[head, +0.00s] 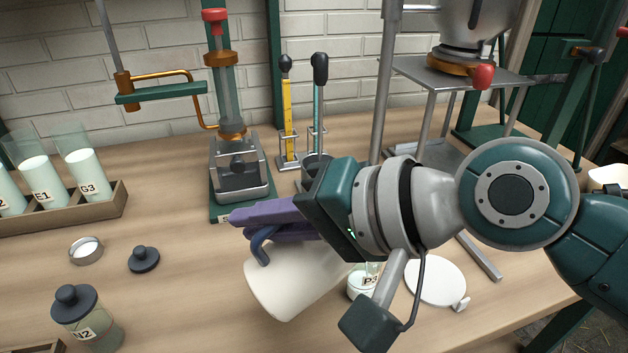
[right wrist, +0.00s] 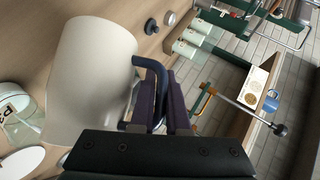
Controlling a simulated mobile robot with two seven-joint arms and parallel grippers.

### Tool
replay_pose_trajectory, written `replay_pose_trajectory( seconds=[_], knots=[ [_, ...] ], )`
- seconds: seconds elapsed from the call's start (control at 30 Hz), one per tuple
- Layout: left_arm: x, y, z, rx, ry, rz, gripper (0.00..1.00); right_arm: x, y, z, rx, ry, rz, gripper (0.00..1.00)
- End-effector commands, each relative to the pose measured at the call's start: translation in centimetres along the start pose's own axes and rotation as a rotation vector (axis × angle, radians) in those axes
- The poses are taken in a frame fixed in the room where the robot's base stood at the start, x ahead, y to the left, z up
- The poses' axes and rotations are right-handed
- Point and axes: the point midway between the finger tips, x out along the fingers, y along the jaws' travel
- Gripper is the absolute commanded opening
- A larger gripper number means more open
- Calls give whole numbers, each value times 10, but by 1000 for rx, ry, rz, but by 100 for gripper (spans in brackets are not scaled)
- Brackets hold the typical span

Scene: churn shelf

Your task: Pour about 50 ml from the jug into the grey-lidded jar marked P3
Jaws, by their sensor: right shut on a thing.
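The cream jug (head: 290,280) with a blue handle (head: 262,246) hangs tilted in my right gripper (head: 265,217), whose purple fingers are shut on the handle. The jug also fills the left of the right wrist view (right wrist: 92,80). The glass jar marked P3 (head: 370,268) stands just right of the jug, partly hidden behind my arm; it has white content low in it. It shows at the left edge of the right wrist view (right wrist: 22,118). A loose grey lid (head: 144,260) lies on the table at left. The jug's mouth and any stream are hidden. My left gripper is out of view.
A lidded jar marked N2 (head: 88,318) stands at front left, near a small round dish (head: 86,251). A wooden rack (head: 105,205) holds tall glasses. A press (head: 238,170) stands behind the jug. A white disc (head: 436,281) lies right of P3, near a metal stand (head: 455,80).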

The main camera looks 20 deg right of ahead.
Motion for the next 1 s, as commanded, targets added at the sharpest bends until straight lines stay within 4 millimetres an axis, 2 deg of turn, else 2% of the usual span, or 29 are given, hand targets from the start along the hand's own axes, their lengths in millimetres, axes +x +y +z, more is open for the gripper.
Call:
replay_pose_trajectory(
  seconds=[1.0],
  knots=[
    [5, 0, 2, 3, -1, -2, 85, 2, -4, 3, 21, -6, -25, 0]
  ],
)
